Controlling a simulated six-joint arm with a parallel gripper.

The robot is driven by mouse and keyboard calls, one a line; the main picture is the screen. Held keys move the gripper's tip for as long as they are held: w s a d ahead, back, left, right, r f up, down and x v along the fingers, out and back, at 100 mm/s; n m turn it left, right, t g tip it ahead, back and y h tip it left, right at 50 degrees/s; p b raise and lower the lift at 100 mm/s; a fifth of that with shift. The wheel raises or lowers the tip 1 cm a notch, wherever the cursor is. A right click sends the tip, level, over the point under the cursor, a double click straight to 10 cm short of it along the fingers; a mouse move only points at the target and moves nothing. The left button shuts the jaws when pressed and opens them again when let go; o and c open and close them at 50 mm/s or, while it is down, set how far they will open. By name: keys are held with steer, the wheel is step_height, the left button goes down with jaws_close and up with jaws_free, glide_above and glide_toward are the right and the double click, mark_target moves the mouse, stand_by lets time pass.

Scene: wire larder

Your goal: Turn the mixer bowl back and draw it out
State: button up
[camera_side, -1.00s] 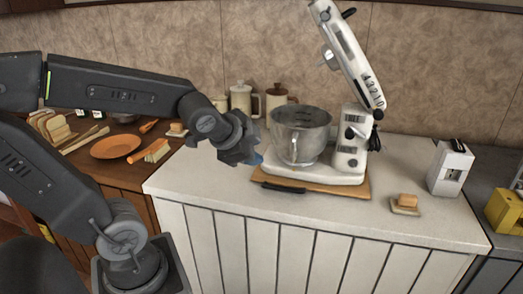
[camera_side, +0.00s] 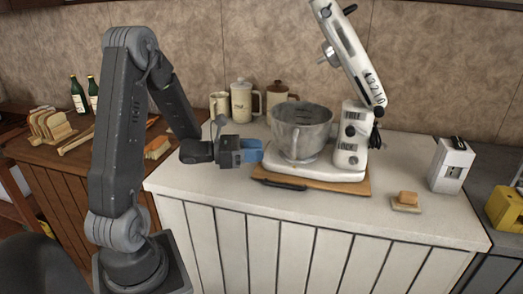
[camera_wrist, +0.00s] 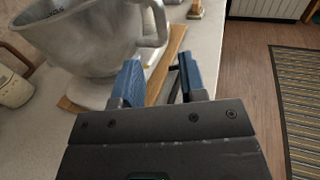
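The metal mixer bowl (camera_side: 300,128) sits upright on the base of the white stand mixer (camera_side: 352,145), whose head is tilted up. The bowl also fills the upper left of the wrist view (camera_wrist: 80,40), where its handle (camera_wrist: 161,22) shows at the right of the bowl. My gripper (camera_side: 258,151) is just left of the bowl in the side view, level with its lower part. In the wrist view my gripper (camera_wrist: 160,78) has its two blue fingers apart with nothing between them. The handle is beyond the fingertips, apart from them.
A wooden board (camera_side: 330,187) lies under the mixer. Canisters (camera_side: 242,102) stand behind the bowl. A white box-shaped appliance (camera_side: 451,165) and a small block on a coaster (camera_side: 406,201) are at the right. The counter front left of the board is clear.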

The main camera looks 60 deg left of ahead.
steer(key=x, duration=0.8)
steer(key=shift+w+d, duration=0.2)
steer(key=shift+w, duration=0.05)
jaws_close()
stand_by(0.5)
